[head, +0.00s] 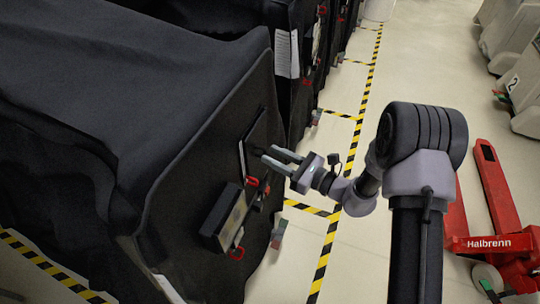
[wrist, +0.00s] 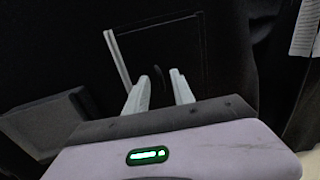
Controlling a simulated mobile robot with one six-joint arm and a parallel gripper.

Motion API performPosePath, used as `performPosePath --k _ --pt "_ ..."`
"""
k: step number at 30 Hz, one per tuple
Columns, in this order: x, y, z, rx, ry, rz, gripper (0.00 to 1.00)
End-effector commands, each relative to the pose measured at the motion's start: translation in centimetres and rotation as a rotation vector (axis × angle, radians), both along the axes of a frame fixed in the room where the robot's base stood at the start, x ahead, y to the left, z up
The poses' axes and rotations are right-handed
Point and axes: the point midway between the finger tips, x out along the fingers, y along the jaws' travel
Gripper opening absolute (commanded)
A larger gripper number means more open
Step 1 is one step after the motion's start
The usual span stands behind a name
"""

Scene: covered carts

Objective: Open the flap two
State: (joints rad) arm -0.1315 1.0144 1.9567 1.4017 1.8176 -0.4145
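Two fittings show on the side of the black covered cart (head: 110,90); I can read no number on either. The upper one is a dark rectangular flap (head: 253,140) with a pale left edge, nearly flush with the cover; it also shows in the wrist view (wrist: 185,45). The lower one is a box-like panel (head: 232,212) that stands out from the cover, with red loops by it. My gripper (head: 273,154) is open in front of the upper flap. In the wrist view its fingers (wrist: 159,78) are apart, with a dark curved pull tab (wrist: 157,92) between them.
More black covered carts (head: 290,50) stand in a row behind. Yellow-black floor tape (head: 361,115) runs along the aisle. A red pallet jack (head: 495,215) marked Halbrenn stands at right, and grey covered carts (head: 505,40) stand at the far right. The aisle floor between is clear.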

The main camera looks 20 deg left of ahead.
Motion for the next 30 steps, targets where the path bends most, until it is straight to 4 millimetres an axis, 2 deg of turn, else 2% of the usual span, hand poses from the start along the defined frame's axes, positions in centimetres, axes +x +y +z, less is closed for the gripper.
performPosePath --k 4,12,13,17,18,30 --pt "0.4 1.6 0.0 0.000 0.000 0.002 0.30" --pt "0.5 1.9 0.0 0.000 0.001 0.000 0.30" --pt "0.5 1.9 0.0 0.000 0.001 0.000 0.28" --pt "0.5 1.9 0.0 0.000 0.001 0.000 0.02" --pt "0.5 1.9 0.0 0.000 0.001 0.000 0.00" --pt "0.5 1.9 0.0 0.000 0.001 0.001 0.00"
